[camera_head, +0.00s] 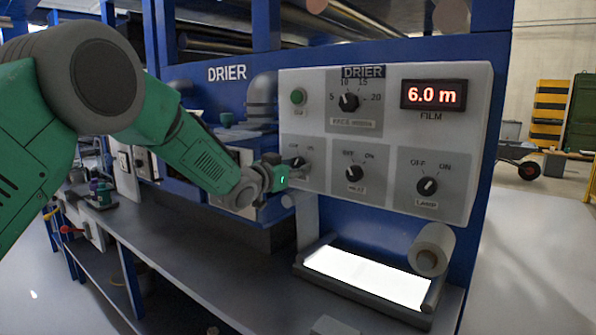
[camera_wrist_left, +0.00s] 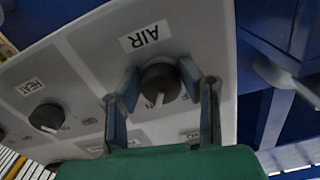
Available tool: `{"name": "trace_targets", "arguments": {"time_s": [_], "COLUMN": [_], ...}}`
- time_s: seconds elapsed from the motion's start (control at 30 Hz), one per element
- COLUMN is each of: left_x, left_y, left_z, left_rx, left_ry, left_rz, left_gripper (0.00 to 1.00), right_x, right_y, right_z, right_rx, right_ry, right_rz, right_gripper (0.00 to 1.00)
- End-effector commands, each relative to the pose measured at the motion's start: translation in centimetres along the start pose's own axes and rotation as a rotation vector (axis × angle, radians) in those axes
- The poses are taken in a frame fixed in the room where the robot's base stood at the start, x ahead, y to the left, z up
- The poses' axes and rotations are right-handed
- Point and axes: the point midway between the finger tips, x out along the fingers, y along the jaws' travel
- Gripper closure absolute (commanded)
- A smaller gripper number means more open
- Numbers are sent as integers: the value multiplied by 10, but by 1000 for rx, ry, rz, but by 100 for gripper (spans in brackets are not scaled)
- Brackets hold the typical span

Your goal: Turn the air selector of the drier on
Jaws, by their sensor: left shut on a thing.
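The air selector is a round black knob (camera_wrist_left: 160,80) with a white pointer line, under the AIR label (camera_wrist_left: 145,36) in the left wrist view. In the head view it is at the lower left of the drier's pale panel (camera_head: 298,162), partly hidden by my gripper. My left gripper (camera_head: 287,182) reaches it from the left. In the left wrist view the two grey fingers (camera_wrist_left: 163,100) stand on either side of the knob, shut on it. The pointer's setting is hard to read. My right gripper is not in view.
To the right are the heat knob (camera_head: 354,173) and lamp knob (camera_head: 427,186). Above are a dial (camera_head: 348,101), a green button (camera_head: 298,96) and a display (camera_head: 433,94) reading 6.0 m. Below, a lit white plate (camera_head: 367,275) and a roller (camera_head: 432,249) stick out.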

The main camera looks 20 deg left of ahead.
Motion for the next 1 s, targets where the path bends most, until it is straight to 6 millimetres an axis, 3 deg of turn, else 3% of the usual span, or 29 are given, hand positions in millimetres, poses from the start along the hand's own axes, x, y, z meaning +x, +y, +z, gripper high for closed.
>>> {"name": "trace_targets", "arguments": {"time_s": [0.33,0.87,0.9,0.97,1.0], "left_x": [0,0,0,0,0], "left_y": [0,0,0,0,0], "left_z": [0,-2,-2,-2,-2], "left_rx": [147,173,173,173,172], "left_ry": [1,4,5,5,5], "left_rz": [1,1,1,1,1], "left_gripper": [97,97,65,47,47], "right_x": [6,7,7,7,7], "right_y": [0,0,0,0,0], "right_z": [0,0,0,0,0], "right_rx": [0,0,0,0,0], "right_ry": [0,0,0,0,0], "right_rz": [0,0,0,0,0], "right_gripper": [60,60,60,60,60]}}
